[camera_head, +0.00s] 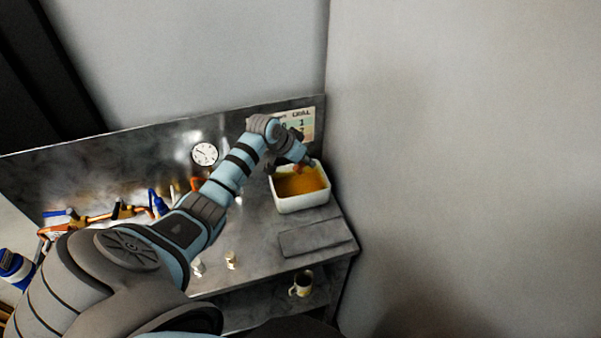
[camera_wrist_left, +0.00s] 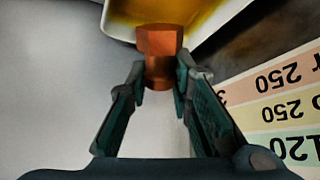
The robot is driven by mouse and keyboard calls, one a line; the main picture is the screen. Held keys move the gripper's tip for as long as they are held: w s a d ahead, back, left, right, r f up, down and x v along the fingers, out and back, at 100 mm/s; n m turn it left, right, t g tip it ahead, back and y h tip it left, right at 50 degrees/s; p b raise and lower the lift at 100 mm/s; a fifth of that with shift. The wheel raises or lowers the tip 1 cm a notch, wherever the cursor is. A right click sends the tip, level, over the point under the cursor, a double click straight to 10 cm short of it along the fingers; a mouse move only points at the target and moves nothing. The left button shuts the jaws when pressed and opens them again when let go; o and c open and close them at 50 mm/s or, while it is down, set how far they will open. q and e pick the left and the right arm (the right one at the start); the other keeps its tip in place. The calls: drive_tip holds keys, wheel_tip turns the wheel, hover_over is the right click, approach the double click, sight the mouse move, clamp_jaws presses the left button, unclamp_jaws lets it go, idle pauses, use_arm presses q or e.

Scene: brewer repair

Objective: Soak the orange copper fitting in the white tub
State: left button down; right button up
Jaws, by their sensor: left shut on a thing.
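The orange copper fitting (camera_wrist_left: 160,55) is held between the two fingers of my left gripper (camera_wrist_left: 160,82) in the left wrist view. Its wider end points toward the white tub (camera_wrist_left: 120,14), whose rim and amber liquid fill the top of that view. In the head view, the white tub (camera_head: 302,204) stands at the right end of the bench and holds amber liquid (camera_head: 301,183). My left gripper (camera_head: 300,165) is at the tub's back edge there, and the fitting shows only as a small orange patch. I cannot tell whether it touches the liquid. My right gripper is not in view.
A grey flat plate (camera_head: 316,236) lies in front of the tub. A printed chart (camera_head: 305,122) is on the backboard behind it. A round gauge (camera_head: 204,153), copper pipework with blue handles (camera_head: 158,202) and small fittings (camera_head: 231,260) are further left. A mug (camera_head: 301,283) is on the lower shelf.

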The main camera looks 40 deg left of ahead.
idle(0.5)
use_arm(q)
drive_tip(key=shift+r, duration=2.05)
